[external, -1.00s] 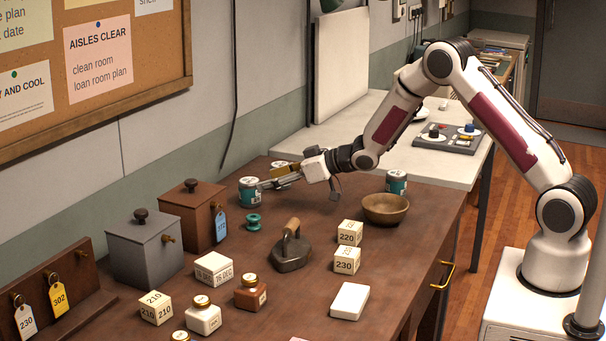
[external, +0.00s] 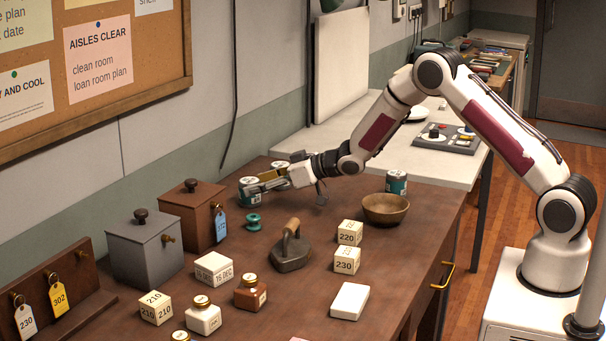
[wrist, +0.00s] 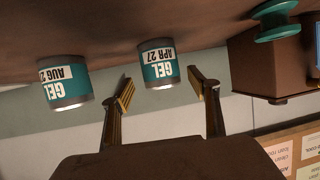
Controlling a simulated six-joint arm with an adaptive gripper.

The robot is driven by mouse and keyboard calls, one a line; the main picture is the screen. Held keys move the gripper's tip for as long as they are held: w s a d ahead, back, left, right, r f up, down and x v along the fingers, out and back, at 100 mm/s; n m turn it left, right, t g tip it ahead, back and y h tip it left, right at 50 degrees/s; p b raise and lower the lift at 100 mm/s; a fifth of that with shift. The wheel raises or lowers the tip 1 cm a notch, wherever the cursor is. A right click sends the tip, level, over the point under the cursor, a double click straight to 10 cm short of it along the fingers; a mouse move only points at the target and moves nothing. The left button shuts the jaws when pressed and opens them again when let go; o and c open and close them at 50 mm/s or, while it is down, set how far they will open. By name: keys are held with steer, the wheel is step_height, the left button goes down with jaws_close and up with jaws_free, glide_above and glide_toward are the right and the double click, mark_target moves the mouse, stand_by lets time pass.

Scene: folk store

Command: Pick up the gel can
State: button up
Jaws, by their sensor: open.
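A gel can (external: 249,196) with a teal and white label stands near the wall, beside the brown box. In the wrist view the gel can marked APR 27 (wrist: 156,65) appears upside down, ahead of the space between my fingers. A second gel can (external: 280,165), partly hidden behind my gripper, stands farther back; in the wrist view a can marked AUG (wrist: 64,82) is left of my fingers. A third teal can (external: 396,182) stands behind the bowl. My gripper (wrist: 164,90) is open and empty, its fingers reaching toward the APR 27 can.
A teal spool (external: 253,222) and a brown box (external: 191,215) with a blue tag stand close to the near can. An iron (external: 291,250), a wooden bowl (external: 385,210) and numbered blocks (external: 347,260) stand forward and right. Bare tabletop lies between the cans and bowl.

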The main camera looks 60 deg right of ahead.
steer(key=shift+w+a+f, duration=0.25)
steer(key=shift+w, duration=0.2)
steer(key=shift+x, duration=1.15)
steer(key=shift+c, duration=0.2)
steer(key=c, duration=1.2)
